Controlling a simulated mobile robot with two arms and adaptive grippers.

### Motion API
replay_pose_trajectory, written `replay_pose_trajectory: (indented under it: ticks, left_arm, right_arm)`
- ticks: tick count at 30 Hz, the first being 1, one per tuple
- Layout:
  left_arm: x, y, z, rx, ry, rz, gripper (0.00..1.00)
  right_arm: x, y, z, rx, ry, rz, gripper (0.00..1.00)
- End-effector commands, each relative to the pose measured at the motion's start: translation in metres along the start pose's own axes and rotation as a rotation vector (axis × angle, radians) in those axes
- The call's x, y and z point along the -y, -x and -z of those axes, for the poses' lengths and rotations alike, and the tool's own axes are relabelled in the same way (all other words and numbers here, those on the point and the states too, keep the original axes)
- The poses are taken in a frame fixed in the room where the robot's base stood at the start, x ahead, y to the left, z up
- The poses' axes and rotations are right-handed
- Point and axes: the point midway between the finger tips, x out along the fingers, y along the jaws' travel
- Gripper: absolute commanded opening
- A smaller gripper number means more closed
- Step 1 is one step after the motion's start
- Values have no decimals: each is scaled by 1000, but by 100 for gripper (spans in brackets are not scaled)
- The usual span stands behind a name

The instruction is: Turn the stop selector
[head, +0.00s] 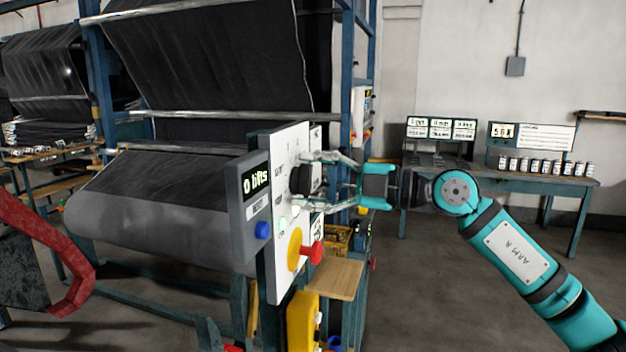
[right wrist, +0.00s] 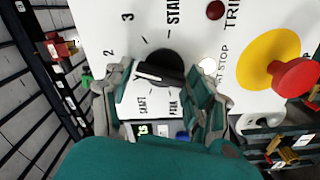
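The selector is a round black knob with a raised bar (head: 300,180) on a white upright panel (head: 284,222). In the right wrist view the knob (right wrist: 168,66) has printed marks around it, including 2 and 3. My right gripper (head: 301,179) reaches in from the right. In the right wrist view its fingers (right wrist: 160,78) stand on either side of the knob's bar, apart, with what looks like a small gap at each side. Contact with the knob cannot be told for sure. My left gripper is not in view.
A red push button (head: 311,253) on a yellow disc (head: 294,249) sticks out below the knob. A grey display box (head: 249,205) with a blue button is on the panel's left side. A large dark fabric roll (head: 160,215) lies behind. A table with small jars (head: 543,167) stands far right.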

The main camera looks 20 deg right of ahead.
Motion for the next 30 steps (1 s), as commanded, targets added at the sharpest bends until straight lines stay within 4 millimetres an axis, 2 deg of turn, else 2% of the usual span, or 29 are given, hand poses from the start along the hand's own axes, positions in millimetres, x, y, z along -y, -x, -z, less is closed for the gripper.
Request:
replay_pose_trajectory:
  ticks: [1, 6, 9, 20, 30]
  left_arm:
    - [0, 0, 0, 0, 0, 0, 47]
    - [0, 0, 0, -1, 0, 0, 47]
    - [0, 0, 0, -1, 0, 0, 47]
    - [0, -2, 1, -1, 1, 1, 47]
    - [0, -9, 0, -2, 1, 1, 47]
  right_arm:
    - [0, 0, 0, 0, 0, 0, 48]
    - [0, 0, 0, 0, 0, 0, 26]
    - [0, 0, 0, 0, 0, 1, 17]
    - [1, 0, 0, 0, 73, 1, 17]
    - [3, 0, 1, -1, 335, 1, 17]
